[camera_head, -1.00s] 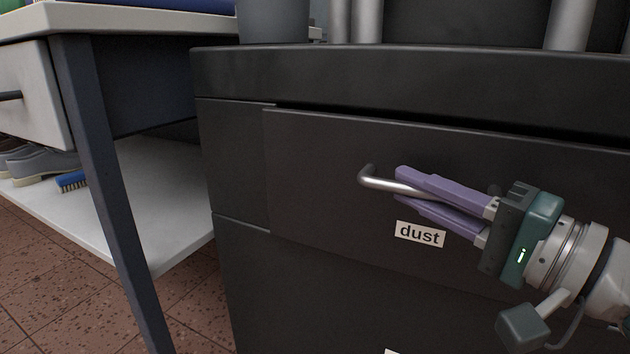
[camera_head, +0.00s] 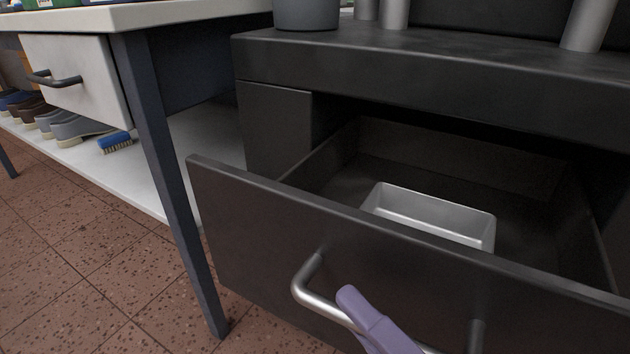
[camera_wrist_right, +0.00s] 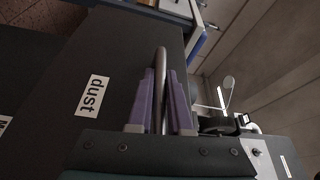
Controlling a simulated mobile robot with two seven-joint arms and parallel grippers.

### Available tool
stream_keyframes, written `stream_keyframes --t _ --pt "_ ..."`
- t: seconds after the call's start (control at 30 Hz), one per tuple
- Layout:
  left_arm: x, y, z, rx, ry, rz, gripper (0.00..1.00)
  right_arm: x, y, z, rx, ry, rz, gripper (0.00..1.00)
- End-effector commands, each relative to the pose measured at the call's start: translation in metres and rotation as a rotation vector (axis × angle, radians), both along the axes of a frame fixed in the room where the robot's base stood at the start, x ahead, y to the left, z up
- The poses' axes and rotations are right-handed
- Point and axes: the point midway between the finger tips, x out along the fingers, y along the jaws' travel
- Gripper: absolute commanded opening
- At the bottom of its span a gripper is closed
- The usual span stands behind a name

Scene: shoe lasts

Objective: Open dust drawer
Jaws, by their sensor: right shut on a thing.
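The dust drawer (camera_head: 270,230) is a dark grey drawer pulled well out of its cabinet, with its inside showing. A silver metal tray (camera_head: 440,226) sits inside it. The drawer's steel bar handle (camera_head: 312,291) is on its front. My right gripper (camera_head: 362,312) is at the handle, with only its purple fingers partly in view. In the right wrist view my right gripper (camera_wrist_right: 162,103) is shut with its purple fingers on both sides of the handle (camera_wrist_right: 160,70). The white "dust" label (camera_wrist_right: 93,95) shows there on the drawer front. My left gripper is not in view.
A workbench with a white drawer (camera_head: 75,80) and a dark leg (camera_head: 165,180) stands to the left. Shoes (camera_head: 75,128) and a blue brush (camera_head: 116,142) lie on its lower shelf. A grey container (camera_head: 306,14) stands on the cabinet top. Tiled floor is open at lower left.

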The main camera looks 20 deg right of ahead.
Motion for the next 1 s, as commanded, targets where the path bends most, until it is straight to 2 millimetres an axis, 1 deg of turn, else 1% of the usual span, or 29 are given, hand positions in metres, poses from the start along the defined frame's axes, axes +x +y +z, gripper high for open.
stream_keyframes --t 0.03,0.1,0.3,0.5,0.87,0.9,1.0 --pt "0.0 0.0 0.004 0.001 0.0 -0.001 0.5 -0.007 0.009 0.004 0.005 -0.005 0.0 0.0" --pt "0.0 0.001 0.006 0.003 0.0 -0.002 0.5 -0.014 0.018 0.004 0.004 -0.007 0.001 0.0" --pt "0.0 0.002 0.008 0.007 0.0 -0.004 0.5 -0.03 0.036 0.003 0.002 -0.008 0.0 0.0" --pt "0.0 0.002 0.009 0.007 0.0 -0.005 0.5 -0.036 0.043 0.003 0.002 -0.009 0.0 0.0" --pt "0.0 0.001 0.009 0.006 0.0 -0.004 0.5 -0.037 0.044 0.002 0.002 -0.009 0.001 0.0" --pt "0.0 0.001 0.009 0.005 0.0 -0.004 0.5 -0.037 0.044 0.002 0.002 -0.009 0.001 0.21" --pt "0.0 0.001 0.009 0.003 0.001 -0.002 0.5 -0.037 0.044 0.002 0.001 -0.007 0.001 0.32"
